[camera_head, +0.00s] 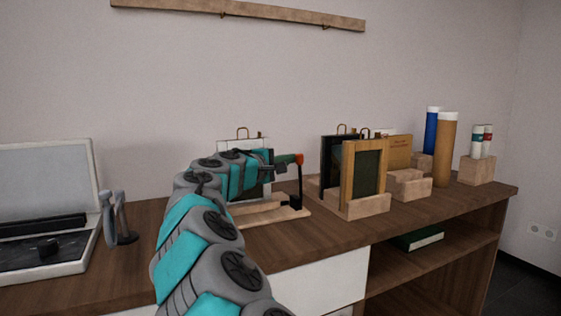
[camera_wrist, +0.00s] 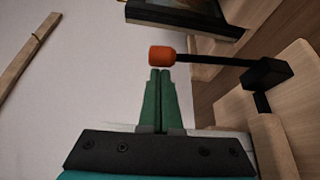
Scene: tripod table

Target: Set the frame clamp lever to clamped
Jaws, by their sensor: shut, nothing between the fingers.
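The clamp lever is a black rod (camera_head: 300,183) with an orange knob (camera_head: 299,159), standing roughly upright from a black mount at the right end of a pale wooden base (camera_head: 272,215). In the wrist view the orange knob (camera_wrist: 162,56) lies just past the fingertips, and the black rod (camera_wrist: 215,61) runs right to its black mount (camera_wrist: 267,74). My gripper (camera_head: 294,158) has green fingers pressed together; its tips (camera_wrist: 160,71) are right at the knob with nothing between them. I cannot tell whether they touch it. My arm hides part of the base and the pale frame (camera_head: 252,187) behind.
Wooden stands hold a framed panel (camera_head: 364,172) and other frames right of the lever. A blue tube (camera_head: 432,130) and a tan tube (camera_head: 446,150) stand farther right. An open case (camera_head: 45,205) and a grey clamp-like tool (camera_head: 118,220) are at left. Bare desk lies in front.

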